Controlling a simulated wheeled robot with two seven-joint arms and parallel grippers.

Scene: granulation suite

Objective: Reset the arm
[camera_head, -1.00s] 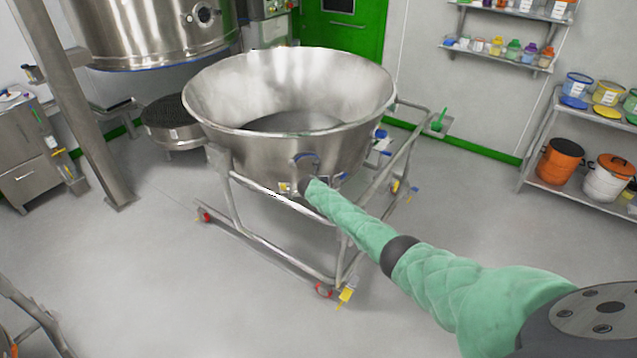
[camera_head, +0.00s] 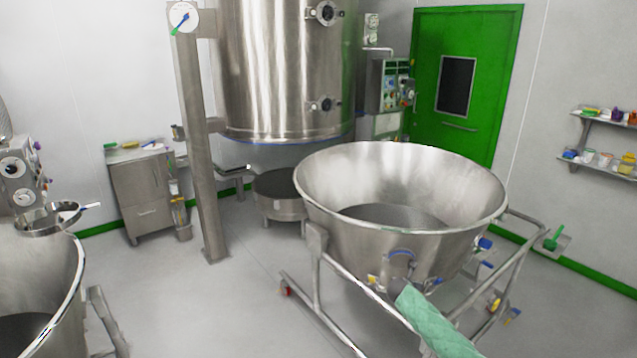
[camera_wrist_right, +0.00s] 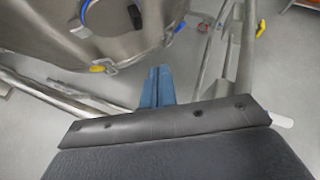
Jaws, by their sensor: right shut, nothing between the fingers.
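My right arm, in a green sleeve, comes in from the bottom right in the head view and ends in front of a large steel bowl (camera_head: 330,225). In the right wrist view my right gripper (camera_wrist_right: 158,72) shows as two blue fingers side by side, closed together with nothing between them. It is just below the bowl's steel wall (camera_wrist_right: 40,45), apart from it as far as I can see. In the head view the fingers are too small to make out. My left gripper is in neither view.
The bowl stands on a wheeled tube frame (camera_head: 315,320), whose rails run close to my right gripper. A large steel vessel (camera_head: 270,70) stands behind it, beside a steel column (camera_head: 195,150). Another steel vessel (camera_head: 60,310) is at lower left. Grey floor is clear between them.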

